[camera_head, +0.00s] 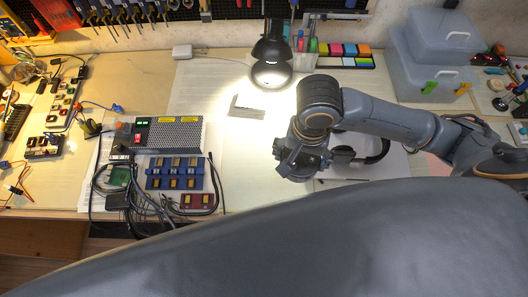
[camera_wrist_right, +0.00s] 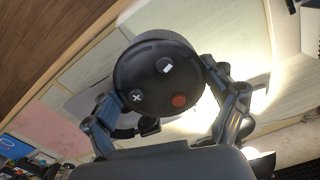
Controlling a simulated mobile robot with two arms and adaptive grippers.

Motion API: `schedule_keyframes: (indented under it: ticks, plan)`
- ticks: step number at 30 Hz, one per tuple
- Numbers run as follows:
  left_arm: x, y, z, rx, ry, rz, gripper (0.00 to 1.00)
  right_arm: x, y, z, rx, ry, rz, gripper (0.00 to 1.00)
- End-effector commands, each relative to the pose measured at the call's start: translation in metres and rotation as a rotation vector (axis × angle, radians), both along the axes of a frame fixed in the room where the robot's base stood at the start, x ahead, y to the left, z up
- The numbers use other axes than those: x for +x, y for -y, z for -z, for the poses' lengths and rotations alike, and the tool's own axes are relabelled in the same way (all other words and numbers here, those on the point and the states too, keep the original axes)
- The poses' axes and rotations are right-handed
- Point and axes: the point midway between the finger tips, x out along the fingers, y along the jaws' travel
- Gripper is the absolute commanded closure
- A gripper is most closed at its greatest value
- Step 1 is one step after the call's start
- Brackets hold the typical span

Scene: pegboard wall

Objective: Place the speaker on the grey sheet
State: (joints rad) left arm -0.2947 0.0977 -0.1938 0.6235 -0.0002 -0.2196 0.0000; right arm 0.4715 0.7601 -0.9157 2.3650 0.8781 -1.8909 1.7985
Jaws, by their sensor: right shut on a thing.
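The speaker (camera_wrist_right: 158,75) is a black, round body with a ribbed rim, a red button and a white cross on its face. It fills the middle of the right wrist view. My right gripper (camera_wrist_right: 165,88) has a finger on each side of it and is shut on it. In the head view my right gripper (camera_head: 301,160) is over the table's middle right, and the speaker is mostly hidden under it. A pale greyish sheet (camera_head: 396,164) lies beneath black headphones (camera_head: 378,149); I cannot tell whether it is the grey sheet. My left gripper is not in view.
A black lamp (camera_head: 271,73) stands behind the gripper, near a small metal piece (camera_head: 247,107). A power supply (camera_head: 170,134), a blue module (camera_head: 174,173) and cables crowd the left. Grey storage boxes (camera_head: 432,70) stand at back right. The table between power supply and gripper is clear.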

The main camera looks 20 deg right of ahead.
Motion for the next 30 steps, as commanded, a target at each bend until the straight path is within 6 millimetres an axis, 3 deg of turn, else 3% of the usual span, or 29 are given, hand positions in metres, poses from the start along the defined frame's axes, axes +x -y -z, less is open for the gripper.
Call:
schedule_keyframes:
  ticks: [1,6,11,19,23,30]
  plan:
    - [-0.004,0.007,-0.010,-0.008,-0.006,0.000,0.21,-0.012,-0.003,-0.002,0.004,-0.008,0.060,0.59]
    - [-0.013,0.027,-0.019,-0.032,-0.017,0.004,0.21,-0.032,-0.006,0.003,0.006,-0.003,0.229,0.59]
    - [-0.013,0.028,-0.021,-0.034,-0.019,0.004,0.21,-0.033,-0.009,0.008,0.007,0.001,0.294,0.59]
    - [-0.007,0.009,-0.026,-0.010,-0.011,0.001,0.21,0.022,-0.024,0.033,0.004,0.003,0.301,0.59]
    - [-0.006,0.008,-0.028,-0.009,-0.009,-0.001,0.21,0.050,-0.032,0.046,0.004,0.003,0.299,0.59]
    - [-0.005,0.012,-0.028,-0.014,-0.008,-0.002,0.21,0.081,-0.042,0.087,0.004,0.001,0.297,0.59]
